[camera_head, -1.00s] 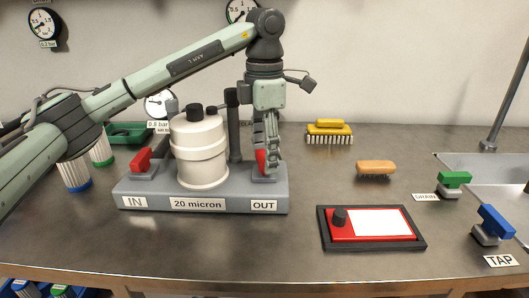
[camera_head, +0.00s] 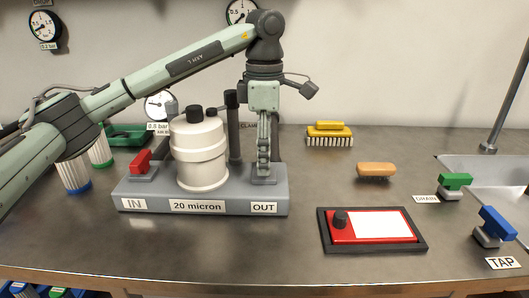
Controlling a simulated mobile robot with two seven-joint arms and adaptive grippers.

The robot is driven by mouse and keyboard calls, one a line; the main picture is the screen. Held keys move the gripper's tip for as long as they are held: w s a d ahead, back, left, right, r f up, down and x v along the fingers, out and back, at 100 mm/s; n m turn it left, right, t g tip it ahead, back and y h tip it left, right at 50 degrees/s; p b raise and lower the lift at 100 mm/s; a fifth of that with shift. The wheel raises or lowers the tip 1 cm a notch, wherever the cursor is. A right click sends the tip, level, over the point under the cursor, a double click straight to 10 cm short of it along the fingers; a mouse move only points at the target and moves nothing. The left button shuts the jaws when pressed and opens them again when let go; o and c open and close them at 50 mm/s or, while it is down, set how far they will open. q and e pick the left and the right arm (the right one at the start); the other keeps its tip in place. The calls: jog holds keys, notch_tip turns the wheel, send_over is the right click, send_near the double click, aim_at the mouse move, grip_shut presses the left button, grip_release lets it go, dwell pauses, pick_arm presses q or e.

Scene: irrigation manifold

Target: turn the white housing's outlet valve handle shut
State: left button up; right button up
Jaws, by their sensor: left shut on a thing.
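The white housing (camera_head: 200,155) stands upright on a grey base (camera_head: 232,207) labelled IN, 20 micron and OUT. My left gripper (camera_head: 263,170) points straight down over the OUT end and is shut on the outlet valve handle. Its fingers hide the handle, so I cannot see which way it lies. The red inlet valve handle (camera_head: 140,161) stands at the IN end. My right gripper is not in view.
A dark post (camera_head: 233,130) rises behind the housing.

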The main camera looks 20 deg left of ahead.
pick_arm(q)
jog(key=o, duration=1.1)
jog(key=shift+o, duration=0.2)
jog(key=shift+r, duration=0.15)
notch_tip(320, 180, up, 12)
